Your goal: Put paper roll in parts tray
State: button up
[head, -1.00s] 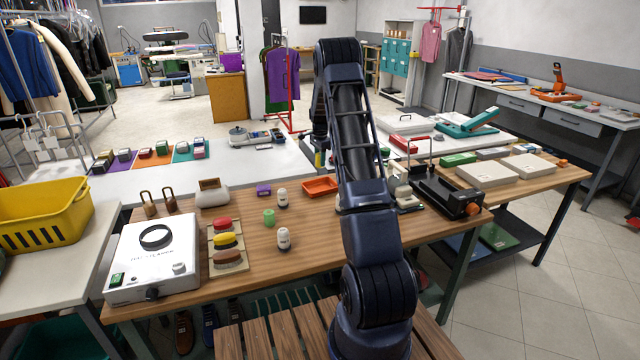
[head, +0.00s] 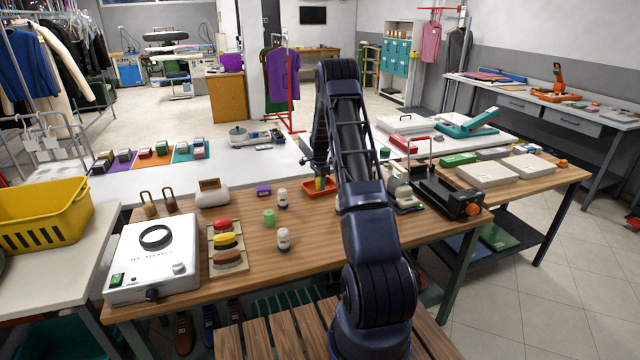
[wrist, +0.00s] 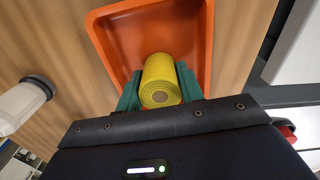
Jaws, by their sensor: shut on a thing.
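A yellow paper roll (wrist: 160,80) is held between the green fingers of my gripper (wrist: 158,88) in the wrist view. In the head view my gripper (head: 319,180) is over the parts tray, with a small bit of the yellow roll (head: 320,185) showing below it. The orange parts tray (wrist: 100,25) lies behind the roll in the wrist view. It also shows in the head view (head: 307,190) on the wooden table. The roll is over or inside the tray; I cannot tell whether it touches the tray floor. My arm hides part of the tray's right side.
White bottles (head: 282,198) and a green cylinder (head: 269,217) stand left of the tray. A purple block (head: 263,190) lies behind them. A black device (head: 450,195) stands to the right.

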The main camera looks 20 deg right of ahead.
jog(key=o, duration=1)
jog(key=shift+f, duration=0.1)
notch_tip(320, 180, up, 12)
jog(key=s+a+r+n+t, duration=0.1)
jog(key=s+a+r+n, duration=0.35)
jog(key=s+r, duration=0.8)
jog(key=s+a+r+n+t, duration=0.1)
jog(key=s+a+r+n, duration=0.35)
jog(key=s+r, duration=0.8)
jog(key=s+a+n+t, duration=0.1)
jog(key=s+a+n, duration=0.2)
jog(key=s, duration=1.2)
jog(key=s+a+r+n+t, duration=0.1)
jog(key=s+a+n, duration=0.3)
jog(key=s, duration=1.1)
jog(key=shift+t, duration=0.3)
